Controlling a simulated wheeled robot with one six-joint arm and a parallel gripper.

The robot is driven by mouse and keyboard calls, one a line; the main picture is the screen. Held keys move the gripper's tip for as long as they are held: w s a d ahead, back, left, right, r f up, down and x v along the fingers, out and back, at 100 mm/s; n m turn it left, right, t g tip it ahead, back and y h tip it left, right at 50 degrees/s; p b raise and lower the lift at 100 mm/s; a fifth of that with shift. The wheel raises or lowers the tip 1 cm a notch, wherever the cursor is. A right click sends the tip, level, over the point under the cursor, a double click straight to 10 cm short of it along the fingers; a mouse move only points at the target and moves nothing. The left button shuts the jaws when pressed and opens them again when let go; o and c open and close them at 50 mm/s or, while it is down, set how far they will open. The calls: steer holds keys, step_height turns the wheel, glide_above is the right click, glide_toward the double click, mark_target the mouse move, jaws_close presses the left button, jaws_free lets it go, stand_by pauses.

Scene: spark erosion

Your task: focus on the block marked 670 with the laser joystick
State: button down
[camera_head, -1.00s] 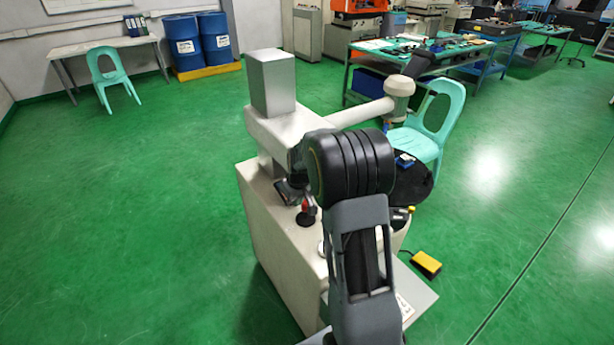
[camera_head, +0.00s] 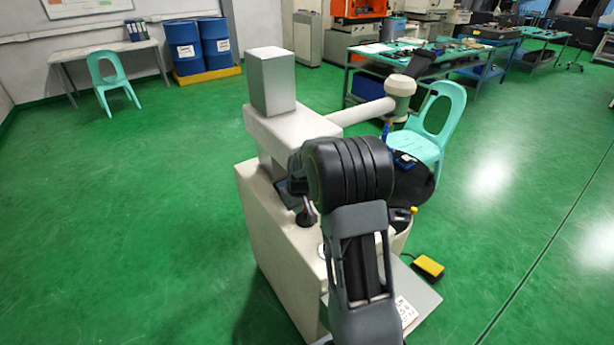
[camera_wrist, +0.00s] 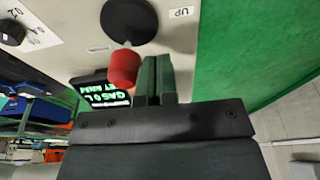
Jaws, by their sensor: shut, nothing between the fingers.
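The laser joystick is a red knob (camera_wrist: 124,67) above a round black base (camera_wrist: 128,20) on the machine's pale panel in the wrist view. My gripper (camera_wrist: 154,62) is shut and empty, its fingers just right of the red knob; I cannot tell whether they touch it. A small blue block (camera_head: 404,159) lies on a black round plate (camera_head: 420,183) below the laser head (camera_head: 400,86). No 670 mark is readable.
An UP label (camera_wrist: 182,12), a small lit display (camera_wrist: 104,93) and a black dial (camera_wrist: 11,33) are near the joystick. A yellow pedal (camera_head: 428,266) lies on the floor. A turquoise chair (camera_head: 432,125) stands behind the plate. The floor at left is clear.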

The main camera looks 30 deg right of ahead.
steer(key=shift+d, duration=0.15)
steer(key=shift+w+d, duration=0.15)
steer(key=shift+d, duration=1.15)
steer(key=shift+a+b, duration=0.3)
steer(key=shift+a, duration=1.25)
step_height(320, 180, up, 7)
steer(key=p, duration=0.4)
steer(key=shift+p, duration=0.35)
